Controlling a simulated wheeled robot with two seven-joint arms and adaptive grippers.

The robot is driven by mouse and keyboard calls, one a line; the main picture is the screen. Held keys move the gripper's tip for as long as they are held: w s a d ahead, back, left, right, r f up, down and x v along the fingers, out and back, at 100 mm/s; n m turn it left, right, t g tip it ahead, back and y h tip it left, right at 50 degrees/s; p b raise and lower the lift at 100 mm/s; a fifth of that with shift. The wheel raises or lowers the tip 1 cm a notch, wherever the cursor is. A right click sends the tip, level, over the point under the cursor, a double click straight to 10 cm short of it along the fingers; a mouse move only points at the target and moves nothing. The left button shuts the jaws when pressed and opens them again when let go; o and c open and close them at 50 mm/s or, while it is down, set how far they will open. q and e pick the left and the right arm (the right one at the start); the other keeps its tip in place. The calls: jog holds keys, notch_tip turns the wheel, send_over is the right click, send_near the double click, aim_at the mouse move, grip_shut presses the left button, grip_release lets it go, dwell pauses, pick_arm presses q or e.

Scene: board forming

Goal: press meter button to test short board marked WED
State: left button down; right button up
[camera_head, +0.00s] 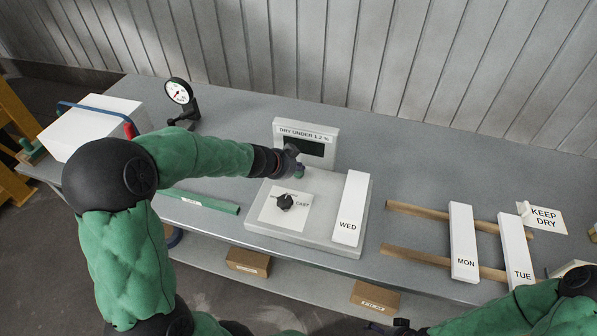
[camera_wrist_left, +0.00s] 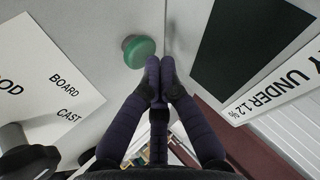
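The white board marked WED (camera_head: 348,215) lies on the right side of the meter's pale base (camera_head: 325,242). The meter's upright panel (camera_head: 306,132) reads "DRY UNDER 1.2 %" above a dark screen (camera_head: 311,145). My left gripper (camera_head: 297,168) is over the base, just in front of the panel. In the left wrist view its purple fingers (camera_wrist_left: 160,75) are together and empty. The round green button (camera_wrist_left: 139,51) shows just beyond the fingertips; contact cannot be told. My right gripper (camera_head: 393,327) is partly cut off at the bottom edge.
A black knob (camera_head: 285,201) sits on a printed card on the base. Boards marked MON (camera_head: 464,245) and TUE (camera_head: 517,252) lie across wooden strips at right. A dial gauge (camera_head: 179,92) and a white block (camera_head: 92,125) stand at left. A green bar (camera_head: 205,203) lies near the front edge.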

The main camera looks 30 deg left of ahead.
aim_at(297, 173)
pick_arm(q)
jog(key=shift+f+b, duration=0.35)
jog(key=shift+f, duration=0.1)
dwell(0.4)
jog(key=shift+r, duration=0.1)
dwell(0.3)
jog(key=shift+r+p, duration=0.8)
jog(key=shift+p, duration=0.25)
notch_tip(297, 173, up, 5)
jog(key=p, duration=0.5)
jog(key=shift+p, duration=0.3)
